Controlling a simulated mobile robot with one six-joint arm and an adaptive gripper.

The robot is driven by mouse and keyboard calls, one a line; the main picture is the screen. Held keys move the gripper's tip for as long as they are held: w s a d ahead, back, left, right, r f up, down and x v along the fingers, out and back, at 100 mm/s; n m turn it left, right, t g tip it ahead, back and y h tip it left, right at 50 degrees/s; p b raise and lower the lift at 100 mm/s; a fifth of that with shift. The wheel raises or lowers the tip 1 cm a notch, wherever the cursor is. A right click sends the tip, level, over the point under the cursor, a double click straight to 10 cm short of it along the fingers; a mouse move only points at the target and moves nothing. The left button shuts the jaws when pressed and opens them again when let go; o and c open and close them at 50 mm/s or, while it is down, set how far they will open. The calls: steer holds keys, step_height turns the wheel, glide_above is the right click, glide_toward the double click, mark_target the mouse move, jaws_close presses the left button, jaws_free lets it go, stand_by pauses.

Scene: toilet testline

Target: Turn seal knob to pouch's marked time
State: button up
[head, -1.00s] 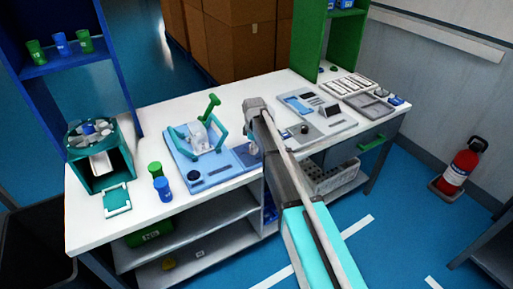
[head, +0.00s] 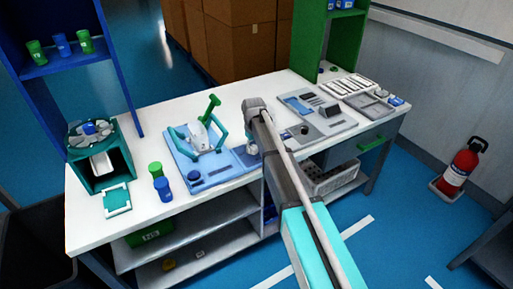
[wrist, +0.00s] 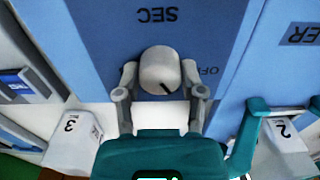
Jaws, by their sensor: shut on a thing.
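The seal knob (wrist: 160,70) is a pale grey round knob with a dark pointer line, in the wrist view. It sits on a blue panel (wrist: 160,35) printed "SEC" and partly "OFF", which reads upside down. My gripper (wrist: 160,80) has a finger on each side of the knob and is shut on it. In the head view my gripper (head: 252,148) reaches down to the right part of the blue sealing machine (head: 180,160). The machine carries a teal frame and a green lever (head: 210,105). I cannot make out the pouch or its marked time.
White pieces marked 3 (wrist: 72,140) and 2 (wrist: 285,150) flank my gripper in the wrist view. A green jar (head: 155,169) and a blue jar (head: 162,189) stand left of the machine. A grey device (head: 325,120) and trays lie to the right.

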steer(key=m, duration=0.5)
steer(key=shift+w+m, duration=0.25)
steer(key=shift+m, duration=0.05)
steer(key=m, duration=0.5)
stand_by(0.4)
steer(key=o, duration=1.1)
steer(key=shift+o, duration=0.2)
steer(key=shift+s, duration=0.1)
steer(key=shift+r, duration=0.1)
